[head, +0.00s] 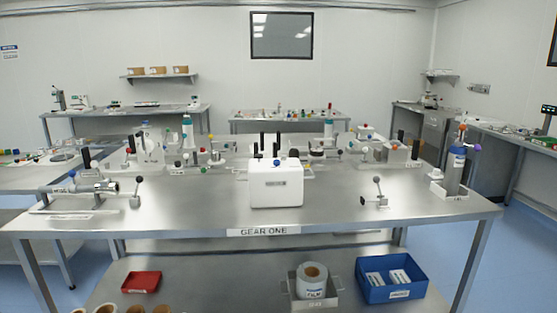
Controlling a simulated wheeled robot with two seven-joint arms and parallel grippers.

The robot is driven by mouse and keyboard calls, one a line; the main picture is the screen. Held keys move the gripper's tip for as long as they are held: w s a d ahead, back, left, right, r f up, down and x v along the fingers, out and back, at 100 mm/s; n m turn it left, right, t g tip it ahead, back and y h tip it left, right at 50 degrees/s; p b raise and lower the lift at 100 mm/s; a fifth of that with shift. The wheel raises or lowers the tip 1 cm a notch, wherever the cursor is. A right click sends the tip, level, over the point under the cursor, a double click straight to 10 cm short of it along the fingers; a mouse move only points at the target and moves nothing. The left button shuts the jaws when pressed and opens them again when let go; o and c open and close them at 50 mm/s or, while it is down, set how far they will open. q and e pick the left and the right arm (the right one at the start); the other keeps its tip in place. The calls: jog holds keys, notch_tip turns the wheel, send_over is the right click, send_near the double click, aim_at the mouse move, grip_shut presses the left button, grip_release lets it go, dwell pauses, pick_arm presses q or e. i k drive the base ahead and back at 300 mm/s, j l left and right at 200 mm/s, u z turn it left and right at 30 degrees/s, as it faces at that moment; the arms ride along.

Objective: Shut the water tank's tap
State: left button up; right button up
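I cannot pick out the water tank or its tap for certain. A white box (277,187) with a small unreadable label stands at the middle of the front steel table (330,213). A grey-blue cylinder (454,170) stands upright in a holder at the table's right end, with red and blue parts at its top. A silver horizontal device (90,184) lies at the left end. No tap position can be read at this size. Neither of my grippers is in view.
The table has a "GEAR ONE" label (264,232) on its front edge. A small lever stand (377,193) is right of the box. Below are a red tray (141,282), a roll (311,283) and a blue bin (391,293). Bare steel lies on both sides of the box.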

aim_at(277, 162)
jog(key=i+l+u, duration=0.1)
jog(key=i+u, duration=0.35)
jog(key=i, duration=1.3)
